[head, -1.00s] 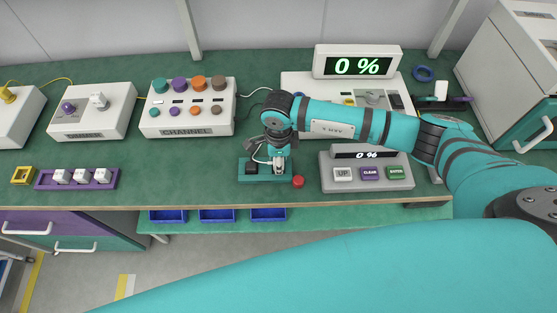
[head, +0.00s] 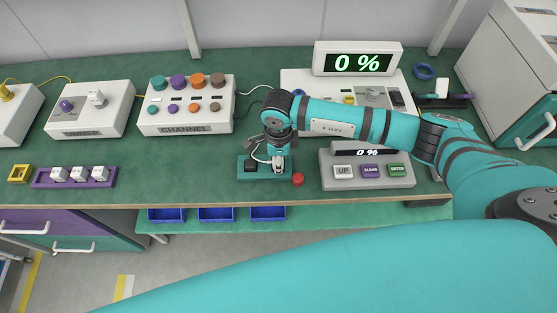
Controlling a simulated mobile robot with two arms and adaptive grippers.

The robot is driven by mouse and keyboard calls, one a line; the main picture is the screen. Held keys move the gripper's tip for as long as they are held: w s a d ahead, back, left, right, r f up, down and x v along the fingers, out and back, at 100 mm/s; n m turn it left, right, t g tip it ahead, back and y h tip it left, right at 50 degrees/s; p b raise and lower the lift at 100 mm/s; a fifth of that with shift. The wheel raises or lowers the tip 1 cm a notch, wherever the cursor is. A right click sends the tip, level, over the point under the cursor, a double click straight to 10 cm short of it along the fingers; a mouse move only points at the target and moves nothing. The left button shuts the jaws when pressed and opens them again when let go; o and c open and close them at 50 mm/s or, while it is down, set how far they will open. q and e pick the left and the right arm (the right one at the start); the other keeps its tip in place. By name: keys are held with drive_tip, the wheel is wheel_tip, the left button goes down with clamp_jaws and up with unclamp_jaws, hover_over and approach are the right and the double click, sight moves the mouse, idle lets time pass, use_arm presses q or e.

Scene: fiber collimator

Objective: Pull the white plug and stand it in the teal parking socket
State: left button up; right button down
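A teal block (head: 265,175) sits near the front edge of the bench, with a dark part (head: 251,168) on its left half. I cannot tell for sure that this is the teal parking socket. My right gripper (head: 276,153) points down over the block's right half. A small pale piece (head: 279,167) shows below it at the block, possibly the white plug or a fingertip. A white cable loops beside the gripper. The gripper's fingers are too small and covered to show whether they are shut on the plug. My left gripper is not in view.
A red button (head: 298,179) is right of the block. A grey console (head: 367,183) with UP, CLEAR and ENTER buttons stands further right; its display and the large display (head: 357,63) read 0 %. A channel box (head: 187,107) stands left.

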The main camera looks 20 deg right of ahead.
drive_tip(key=shift+s+f, duration=0.4)
drive_tip(key=shift+f, duration=0.3)
drive_tip(key=c, duration=1.2)
unclamp_jaws()
drive_tip(key=shift+o, duration=1.4)
drive_tip(key=shift+w+f, duration=0.2)
drive_tip(key=shift+w, duration=0.05)
drive_tip(key=shift+r, duration=0.15)
wheel_tip(320, 180, up, 12)
drive_tip(key=shift+w+r, duration=0.15)
